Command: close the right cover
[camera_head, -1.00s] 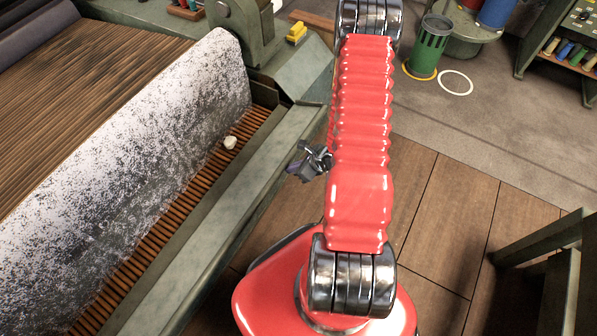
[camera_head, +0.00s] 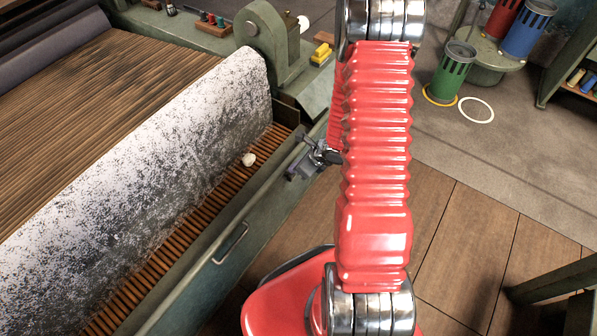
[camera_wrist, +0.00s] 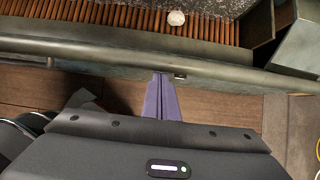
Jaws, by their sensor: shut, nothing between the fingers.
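The right cover (camera_head: 272,198) appears as the right stretch of the long green panel along the machine's front. It looks upright, in line with the stretch to its left, where a pale bar handle (camera_head: 231,243) shows. My gripper (camera_head: 292,172) is shut and empty at the outer side of this panel. In the wrist view the narrow purple fingers (camera_wrist: 159,78) end at the green front rail (camera_wrist: 120,58), just left of a small fitting (camera_wrist: 180,76). I cannot tell whether they touch it. Any seam between covers is not clear.
Behind the panel are brown slats (camera_head: 205,208), a speckled white sheet (camera_head: 150,150) and a pale lump (camera_head: 248,160). A green end housing (camera_head: 270,45) stands at the far end. A green bin (camera_head: 453,72) is at the back right. The wooden floor (camera_head: 450,225) is open.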

